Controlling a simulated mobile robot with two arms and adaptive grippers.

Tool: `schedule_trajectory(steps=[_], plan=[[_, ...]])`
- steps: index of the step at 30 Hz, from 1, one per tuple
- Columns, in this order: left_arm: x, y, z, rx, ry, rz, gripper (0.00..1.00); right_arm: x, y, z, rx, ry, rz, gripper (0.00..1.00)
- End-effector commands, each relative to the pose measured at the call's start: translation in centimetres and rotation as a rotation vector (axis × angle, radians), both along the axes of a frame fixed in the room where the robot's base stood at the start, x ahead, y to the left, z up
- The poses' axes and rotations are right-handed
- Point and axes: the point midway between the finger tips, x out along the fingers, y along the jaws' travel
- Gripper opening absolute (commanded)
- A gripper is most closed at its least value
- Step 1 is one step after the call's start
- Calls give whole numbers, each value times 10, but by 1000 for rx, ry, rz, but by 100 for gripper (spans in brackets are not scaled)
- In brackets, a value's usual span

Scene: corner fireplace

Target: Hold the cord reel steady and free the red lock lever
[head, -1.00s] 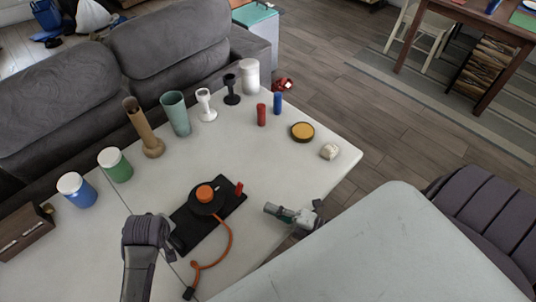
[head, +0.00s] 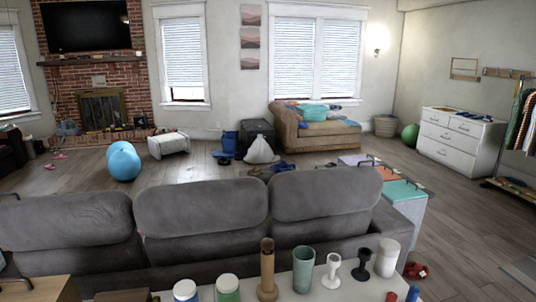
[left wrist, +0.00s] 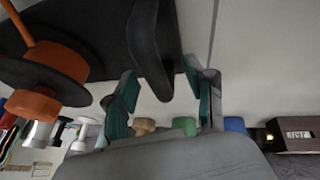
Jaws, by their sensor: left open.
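The cord reel shows at the left of the left wrist view, with an orange hub (left wrist: 35,105) and a black disc (left wrist: 62,72). The reel sits by a dark base plate (left wrist: 100,25). My left gripper (left wrist: 160,75) is open, its teal-padded fingers apart and to the right of the reel. A long black piece shows between the fingers; I cannot tell what it belongs to. I cannot make out the red lock lever. The head view shows neither reel nor grippers.
In the head view, a brown vase (head: 268,270), green cup (head: 303,268), white goblet (head: 332,270), black goblet (head: 363,264) and white canister (head: 387,257) line the table's far side. The grey sofa (head: 200,215) stands behind. A blue-lidded jar (left wrist: 234,124) shows in the left wrist view.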

Motion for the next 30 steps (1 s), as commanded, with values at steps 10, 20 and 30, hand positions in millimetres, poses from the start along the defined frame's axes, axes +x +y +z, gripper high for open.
schedule_trajectory(steps=[10,20,30], plan=[[0,0,0,0,0,0,75,0,0,0,0,0,0,0],[-15,2,32,-3,-3,0,75,0,0,0,0,0,0,0],[-42,7,93,-2,-2,1,75,0,0,0,0,0,0,0]])
